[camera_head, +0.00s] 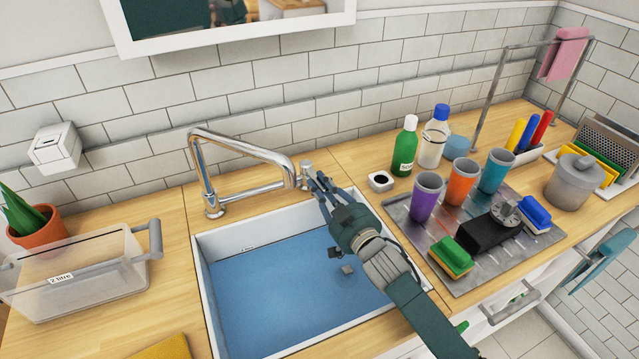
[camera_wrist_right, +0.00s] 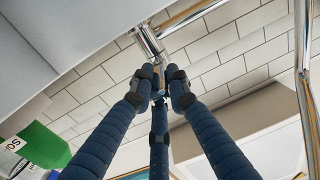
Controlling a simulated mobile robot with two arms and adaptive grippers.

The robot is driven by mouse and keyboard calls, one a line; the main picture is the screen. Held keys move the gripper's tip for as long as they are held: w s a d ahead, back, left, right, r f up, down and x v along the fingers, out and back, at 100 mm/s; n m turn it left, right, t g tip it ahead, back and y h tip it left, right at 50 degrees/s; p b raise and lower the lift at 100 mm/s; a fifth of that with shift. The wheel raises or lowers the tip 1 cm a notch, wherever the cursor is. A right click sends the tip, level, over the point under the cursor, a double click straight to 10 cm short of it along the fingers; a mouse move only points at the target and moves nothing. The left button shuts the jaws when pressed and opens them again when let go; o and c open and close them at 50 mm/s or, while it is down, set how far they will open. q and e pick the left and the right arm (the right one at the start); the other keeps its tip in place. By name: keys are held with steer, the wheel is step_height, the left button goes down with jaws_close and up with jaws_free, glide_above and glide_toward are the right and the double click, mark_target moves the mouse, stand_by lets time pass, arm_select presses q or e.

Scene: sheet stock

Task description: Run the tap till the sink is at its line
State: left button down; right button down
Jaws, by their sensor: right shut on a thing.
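The white sink (camera_head: 205,300) holds blue water (camera_head: 275,290) across its whole floor. A small dark mark (camera_head: 248,248) shows on its back wall near the water's edge; its lettering is too small to read. The chrome tap (camera_head: 240,147) arches over the counter behind the sink, with a short chrome handle (camera_head: 305,168) at its right end. My right gripper (camera_head: 316,183) reaches over the sink to this handle. In the right wrist view its fingers (camera_wrist_right: 158,82) close together at the chrome part (camera_wrist_right: 150,42). No stream is clearly visible. My left gripper is out of view.
A clear 2-litre tub (camera_head: 95,285) and a potted plant (camera_head: 38,228) stand left. To the right, a metal tray (camera_head: 400,215) carries several cups, a green sponge (camera_head: 450,257) and a black block. Bottles (camera_head: 405,147) stand behind it. A small white holder (camera_head: 380,181) sits near the tap.

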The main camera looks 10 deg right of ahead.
steer(key=n+y, duration=0.1)
steer(key=d+n+g+y, duration=0.1)
steer(key=y, duration=0.1)
steer(key=w+d+n+g+y, duration=0.1)
steer(key=shift+y, duration=0.3)
steer(key=shift+s+r, duration=0.1)
steer(key=c, duration=1.6)
jaws_free()
steer(key=shift+c, duration=0.2)
steer(key=v, duration=0.7)
steer(key=shift+s+d, duration=0.15)
steer(key=shift+s, duration=0.05)
